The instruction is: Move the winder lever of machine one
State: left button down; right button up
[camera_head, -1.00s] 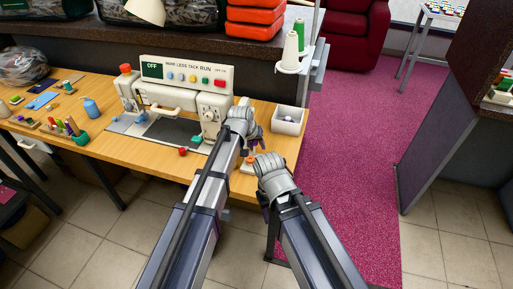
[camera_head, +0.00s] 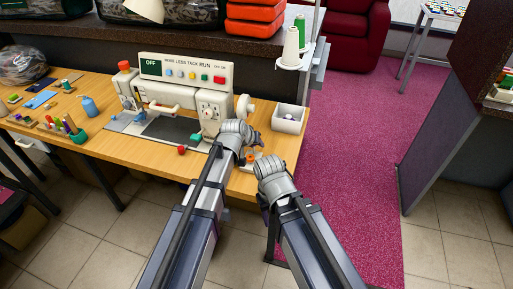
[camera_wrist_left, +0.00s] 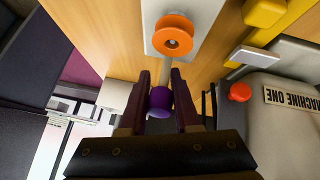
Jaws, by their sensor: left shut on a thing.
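Machine one is a white sewing machine (camera_head: 185,80) on the wooden table; its "MACHINE ONE" label (camera_wrist_left: 291,100) shows upside down in the left wrist view. The winder has a white plate (camera_wrist_left: 152,40) with an orange spool (camera_wrist_left: 174,36). Its lever is a thin rod with a purple knob (camera_wrist_left: 160,101). My left gripper (camera_wrist_left: 160,90) is shut on this winder lever, with one finger on each side of the knob. In the head view my left gripper (camera_head: 246,155) hides most of the winder. My right gripper (camera_head: 264,203) hangs near the table's front edge, its fingers mostly hidden.
A white bin (camera_head: 289,119) stands right of the machine. A thread stand with cones (camera_head: 290,47) rises behind it. A red knob (camera_head: 181,150) is at the machine's front. Pink carpet (camera_head: 345,150) lies free at the right.

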pick_arm(q)
jog(key=shift+s+a+f+t+h+b, duration=0.2)
jog(key=shift+s+t+h+b, duration=0.25)
jog(key=shift+t+b, duration=0.4)
jog(key=shift+r+t, duration=0.25)
pick_arm(e)
notch_tip(320, 180, down, 3)
jog(key=shift+f, duration=0.1)
pick_arm(q)
jog(key=c, duration=0.9)
grip_release()
jog(key=p+v, duration=0.4)
jog(key=v, duration=0.3)
jog(key=shift+s+a+r+p, duration=0.1)
jog(key=shift+s+r+p, duration=0.15)
jog(key=shift+r+p, duration=0.1)
jog(key=shift+f, duration=0.1)
pick_arm(e)
notch_tip(320, 180, up, 5)
jog(key=shift+r, duration=0.1)
